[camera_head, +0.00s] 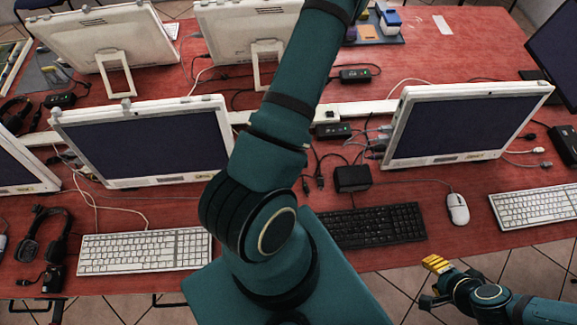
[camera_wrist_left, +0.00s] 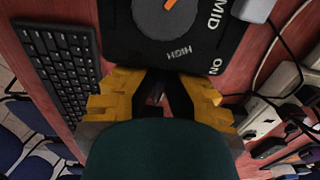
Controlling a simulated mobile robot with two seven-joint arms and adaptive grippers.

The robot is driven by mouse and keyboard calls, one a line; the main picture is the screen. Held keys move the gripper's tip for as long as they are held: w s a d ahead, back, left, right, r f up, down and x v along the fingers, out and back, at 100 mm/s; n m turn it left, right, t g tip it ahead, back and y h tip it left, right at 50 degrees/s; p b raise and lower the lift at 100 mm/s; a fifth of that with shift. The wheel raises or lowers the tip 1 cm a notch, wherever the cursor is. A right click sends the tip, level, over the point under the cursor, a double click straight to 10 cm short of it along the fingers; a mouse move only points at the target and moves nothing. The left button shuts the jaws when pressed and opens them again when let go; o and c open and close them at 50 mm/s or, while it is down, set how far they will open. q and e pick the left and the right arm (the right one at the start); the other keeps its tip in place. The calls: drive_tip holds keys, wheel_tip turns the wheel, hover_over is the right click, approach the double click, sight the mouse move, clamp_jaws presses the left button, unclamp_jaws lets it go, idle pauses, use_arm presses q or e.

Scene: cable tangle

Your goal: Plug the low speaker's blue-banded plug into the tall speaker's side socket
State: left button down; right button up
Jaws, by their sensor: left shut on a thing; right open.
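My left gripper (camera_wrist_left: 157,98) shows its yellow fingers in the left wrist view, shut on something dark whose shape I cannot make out. No blue band or side socket can be made out. My right gripper (camera_head: 432,282) is open and empty off the table's front edge. My left gripper is out of the head view.
The black keyboard (camera_head: 377,225) and white mouse (camera_head: 457,208) lie in front. Monitors stand left (camera_head: 145,145) and right (camera_head: 465,125). Cables and black adapters (camera_head: 333,131) crowd the middle by a white power strip (camera_head: 362,108). My left arm covers the centre.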

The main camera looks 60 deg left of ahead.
use_arm(q)
drive_tip(key=shift+s+a, duration=0.2)
drive_tip(key=shift+s, duration=0.3)
idle(0.3)
drive_tip(key=c, duration=1)
unclamp_jaws()
drive_tip(key=shift+w, duration=0.1)
